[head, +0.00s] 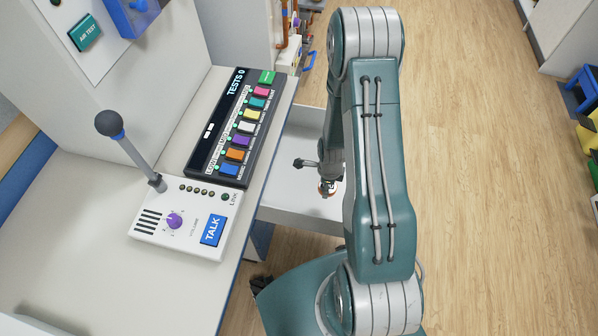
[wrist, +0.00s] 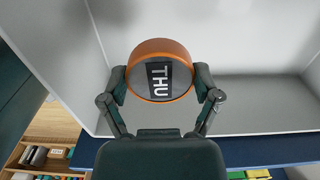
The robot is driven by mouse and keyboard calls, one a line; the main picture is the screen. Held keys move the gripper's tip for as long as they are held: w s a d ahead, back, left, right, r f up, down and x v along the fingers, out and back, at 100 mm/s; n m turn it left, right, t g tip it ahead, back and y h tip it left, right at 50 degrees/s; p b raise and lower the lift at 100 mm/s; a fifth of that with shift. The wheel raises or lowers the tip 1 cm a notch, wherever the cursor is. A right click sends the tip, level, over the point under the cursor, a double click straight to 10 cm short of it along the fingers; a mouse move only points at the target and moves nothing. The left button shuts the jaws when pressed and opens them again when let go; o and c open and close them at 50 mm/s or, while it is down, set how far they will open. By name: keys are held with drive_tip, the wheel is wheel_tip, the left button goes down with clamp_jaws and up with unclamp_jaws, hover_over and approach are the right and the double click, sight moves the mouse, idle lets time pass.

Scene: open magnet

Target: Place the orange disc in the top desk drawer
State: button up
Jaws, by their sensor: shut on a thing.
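A light grey open drawer (wrist: 258,95) lies behind and around the disc in that view. In the head view the open drawer (head: 290,214) sticks out from under the desk's right edge. My gripper (head: 326,186) is over the drawer there, with a little of the disc's orange showing; my arm hides part of both. I cannot tell whether the disc touches the drawer floor.
The desk top (head: 110,285) holds a microphone box (head: 190,215) and a panel with coloured buttons (head: 240,125). Shelves with small items (wrist: 40,155) show low in the wrist view. The wooden floor (head: 480,200) at the right is clear.

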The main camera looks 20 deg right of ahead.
drive_tip(key=shift+s+f, duration=0.15)
drive_tip(key=shift+f, duration=0.2)
hover_over(323, 204)
wheel_tip(323, 204, down, 5)
drive_tip(key=shift+r, duration=0.1)
drive_tip(key=shift+d+f, duration=0.1)
drive_tip(key=shift+f, duration=2.25)
drive_tip(key=o, duration=1)
drive_tip(key=shift+f, duration=0.1)
drive_tip(key=shift+c, duration=0.2)
